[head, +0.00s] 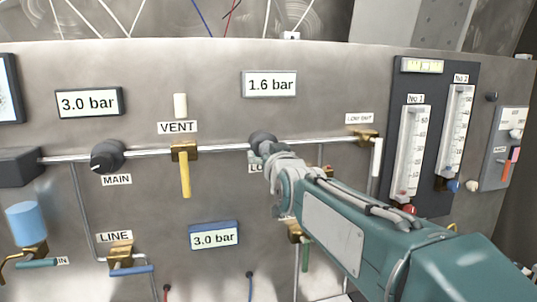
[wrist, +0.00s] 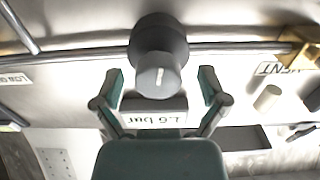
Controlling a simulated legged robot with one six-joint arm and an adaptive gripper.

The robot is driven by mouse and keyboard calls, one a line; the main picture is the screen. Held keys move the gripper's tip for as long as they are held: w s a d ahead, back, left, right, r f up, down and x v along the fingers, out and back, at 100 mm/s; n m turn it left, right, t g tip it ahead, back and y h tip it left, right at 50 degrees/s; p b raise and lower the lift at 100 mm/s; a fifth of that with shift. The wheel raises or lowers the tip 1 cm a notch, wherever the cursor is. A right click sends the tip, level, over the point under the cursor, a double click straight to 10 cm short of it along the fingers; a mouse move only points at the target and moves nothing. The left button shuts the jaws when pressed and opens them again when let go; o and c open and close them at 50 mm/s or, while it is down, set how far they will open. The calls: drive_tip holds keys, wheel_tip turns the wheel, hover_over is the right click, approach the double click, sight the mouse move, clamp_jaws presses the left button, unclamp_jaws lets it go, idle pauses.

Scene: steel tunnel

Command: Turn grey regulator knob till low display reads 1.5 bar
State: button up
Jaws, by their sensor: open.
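The grey regulator knob (head: 262,137) sits on the steel pipe below the low display (head: 270,84), which reads 1.6 bar. In the head view my gripper (head: 266,158) hides the lower part of the knob and most of its label. In the wrist view, which is upside down, the knob (wrist: 158,62) has a dark round base and a lighter grey cap with a white mark. My gripper (wrist: 160,84) is open there, one finger on either side of the cap, with visible gaps to both. The display (wrist: 155,117) shows inverted between the fingers.
The MAIN knob (head: 107,155) and a yellow-handled VENT valve (head: 184,168) are to the left. A LOW OUT valve (head: 368,138) with a white handle is close on the right, above my arm. Two other displays (head: 88,102) (head: 214,237) read 3.0 bar. Flow tubes (head: 410,150) stand farther right.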

drive_tip(key=shift+w, duration=0.15)
drive_tip(key=c, duration=1.1)
drive_tip(key=shift+c, duration=0.2)
drive_tip(key=shift+d+n, duration=0.1)
drive_tip(key=shift+n, duration=0.9)
drive_tip(key=o, duration=1.1)
drive_tip(key=shift+o, duration=0.2)
